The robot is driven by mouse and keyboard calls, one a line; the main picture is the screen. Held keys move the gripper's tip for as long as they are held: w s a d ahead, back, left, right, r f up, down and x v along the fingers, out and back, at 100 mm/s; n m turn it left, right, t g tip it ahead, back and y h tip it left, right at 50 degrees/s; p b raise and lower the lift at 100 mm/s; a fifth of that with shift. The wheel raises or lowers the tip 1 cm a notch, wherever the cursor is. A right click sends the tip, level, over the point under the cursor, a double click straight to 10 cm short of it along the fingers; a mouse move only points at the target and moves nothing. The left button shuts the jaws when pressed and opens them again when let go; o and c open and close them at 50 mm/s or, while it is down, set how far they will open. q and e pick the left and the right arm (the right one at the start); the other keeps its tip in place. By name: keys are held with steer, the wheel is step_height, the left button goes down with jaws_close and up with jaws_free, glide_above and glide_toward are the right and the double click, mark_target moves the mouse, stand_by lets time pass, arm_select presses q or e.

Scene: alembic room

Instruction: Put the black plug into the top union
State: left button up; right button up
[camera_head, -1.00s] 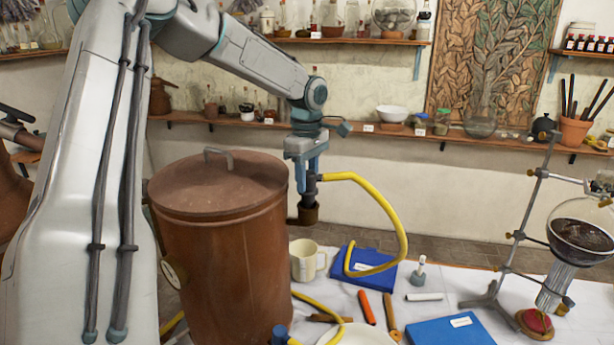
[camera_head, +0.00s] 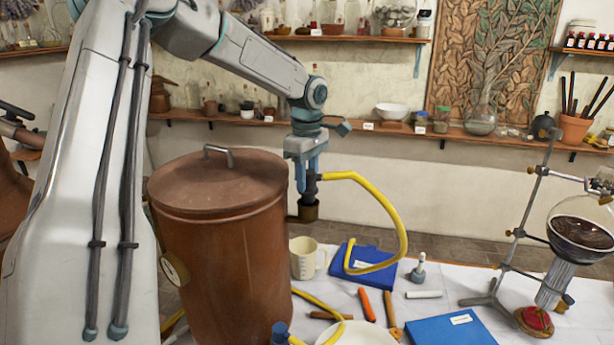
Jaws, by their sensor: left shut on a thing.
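A blue fitting (camera_head: 280,333) on yellow hose shows at the bottom edge, beside the vessel. I cannot make out the top union for certain. My right gripper is not in view.
A beige mug (camera_head: 303,258), blue books (camera_head: 452,331), an orange marker (camera_head: 366,305) and a white plate (camera_head: 362,335) are on the table. A metal stand (camera_head: 518,235) with a round flask (camera_head: 582,222) is at right. Shelves line the wall behind.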

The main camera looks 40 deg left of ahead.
arm_select(q)
steer(key=shift+f, duration=1.35)
stand_by(2.6)
steer(key=o, duration=1.1)
steer(key=shift+r+p, duration=0.35)
steer(key=shift+r, duration=3.15)
